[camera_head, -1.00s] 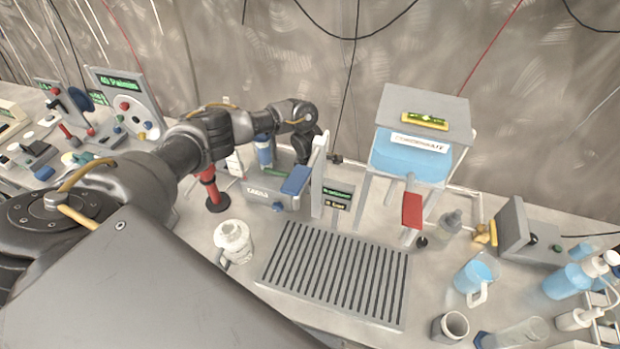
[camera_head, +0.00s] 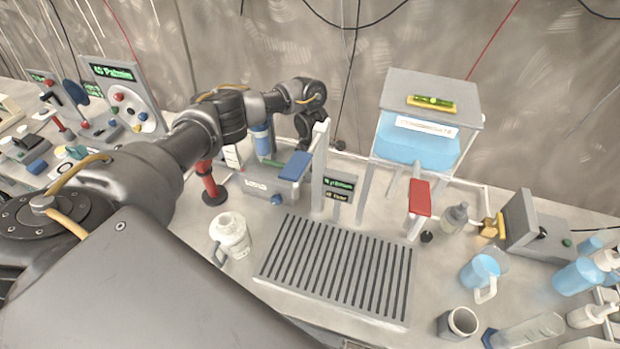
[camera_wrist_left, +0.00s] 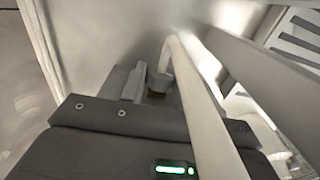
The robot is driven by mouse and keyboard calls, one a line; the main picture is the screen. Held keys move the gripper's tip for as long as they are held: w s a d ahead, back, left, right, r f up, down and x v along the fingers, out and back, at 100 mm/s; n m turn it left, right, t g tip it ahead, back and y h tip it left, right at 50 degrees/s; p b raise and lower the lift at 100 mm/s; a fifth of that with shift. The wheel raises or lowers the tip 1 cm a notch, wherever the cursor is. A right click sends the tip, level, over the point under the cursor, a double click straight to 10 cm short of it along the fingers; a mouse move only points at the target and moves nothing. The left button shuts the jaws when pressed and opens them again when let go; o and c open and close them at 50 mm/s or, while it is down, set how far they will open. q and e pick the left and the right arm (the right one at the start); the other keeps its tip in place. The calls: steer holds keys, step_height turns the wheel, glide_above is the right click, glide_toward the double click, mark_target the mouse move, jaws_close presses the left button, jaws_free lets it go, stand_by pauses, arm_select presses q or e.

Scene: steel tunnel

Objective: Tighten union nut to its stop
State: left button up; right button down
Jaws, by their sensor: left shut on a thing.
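My left gripper (camera_head: 322,138) is at the back of the bench, by the upright light post (camera_head: 319,165), and partly hidden behind it in the head view. Most of the nut is hidden by the fingers. A pale pipe (camera_wrist_left: 195,85) curves down close beside the fingers. How far the nut is turned cannot be seen. My right gripper is not in view.
A tank stand (camera_head: 430,90) with blue liquid and a red lever (camera_head: 419,197) stands right of the post. A slotted drain grate (camera_head: 335,268) lies in front. A white jug (camera_head: 231,236) and a red-handled stand (camera_head: 210,185) are near my left arm.

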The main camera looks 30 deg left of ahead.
arm_select(q)
steer(key=shift+d+f+g, duration=0.1)
steer(key=shift+f+g, duration=0.25)
steer(key=shift+g, duration=0.15)
steer(key=shift+s+f+g+h+b, duration=0.1)
steer(key=shift+f+g+h+b, duration=0.2)
steer(key=shift+g+b, duration=0.55)
steer(key=shift+r+b, duration=0.2)
steer(key=shift+b, duration=0.25)
steer(key=shift+w+r, duration=0.3)
steer(key=shift+r, duration=0.1)
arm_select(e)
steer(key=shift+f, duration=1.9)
arm_select(q)
steer(key=shift+a, duration=0.2)
steer(key=o, duration=1)
steer(key=shift+s+r, duration=0.1)
steer(key=shift+c, duration=0.2)
